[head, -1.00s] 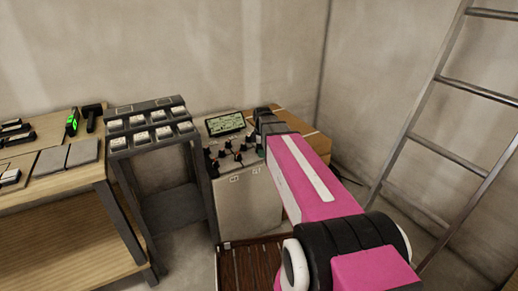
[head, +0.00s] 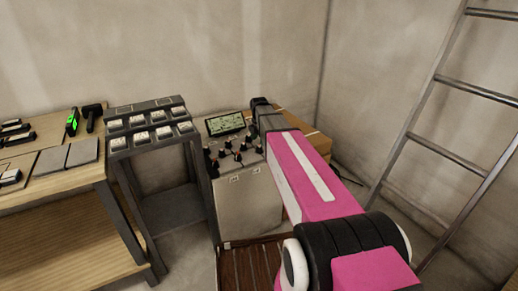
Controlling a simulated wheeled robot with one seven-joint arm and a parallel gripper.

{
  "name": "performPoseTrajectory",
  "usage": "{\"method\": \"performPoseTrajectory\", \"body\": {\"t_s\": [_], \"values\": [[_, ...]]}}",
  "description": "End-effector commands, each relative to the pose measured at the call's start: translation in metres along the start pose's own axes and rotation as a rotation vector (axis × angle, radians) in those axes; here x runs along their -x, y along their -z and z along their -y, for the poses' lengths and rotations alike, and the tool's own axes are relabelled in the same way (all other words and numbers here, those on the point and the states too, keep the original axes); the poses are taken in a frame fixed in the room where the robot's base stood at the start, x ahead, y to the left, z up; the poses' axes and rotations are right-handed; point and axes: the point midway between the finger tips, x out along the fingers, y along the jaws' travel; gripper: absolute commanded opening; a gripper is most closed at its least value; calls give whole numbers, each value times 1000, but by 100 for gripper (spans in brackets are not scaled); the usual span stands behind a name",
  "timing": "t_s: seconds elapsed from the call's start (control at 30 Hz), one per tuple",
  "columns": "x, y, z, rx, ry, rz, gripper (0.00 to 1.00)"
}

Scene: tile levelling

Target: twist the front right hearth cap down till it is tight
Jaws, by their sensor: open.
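The hearth is the grey tiled top (head: 228,168) of a pale block, bearing several small dark caps. Some caps (head: 238,157) stand upright in the open left part. The front right part lies close to my pink arm, so I cannot tell for sure which cap is the front right one or how tight it sits. My gripper (head: 261,106) is at the far end of the arm, above the hearth's back right side. Its jaws are open, but the fingertips are mostly hidden by the arm. I see no cap held.
A dark rack (head: 165,145) with several white-labelled blocks is to the left, then a wooden bench (head: 75,195) with tools. A cardboard box (head: 312,142) is behind my arm, and a ladder (head: 440,140) leans at right.

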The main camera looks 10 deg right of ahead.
Motion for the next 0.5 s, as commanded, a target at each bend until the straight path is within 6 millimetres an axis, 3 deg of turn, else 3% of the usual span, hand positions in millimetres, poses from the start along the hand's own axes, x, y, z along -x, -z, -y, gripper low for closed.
{"method": "performPoseTrajectory", "body": {"t_s": [0.2, 0.5], "values": [[-34, 0, 0, -1, 2, -1, 58], [-53, 0, 0, -1, 0, 0, 58]]}}
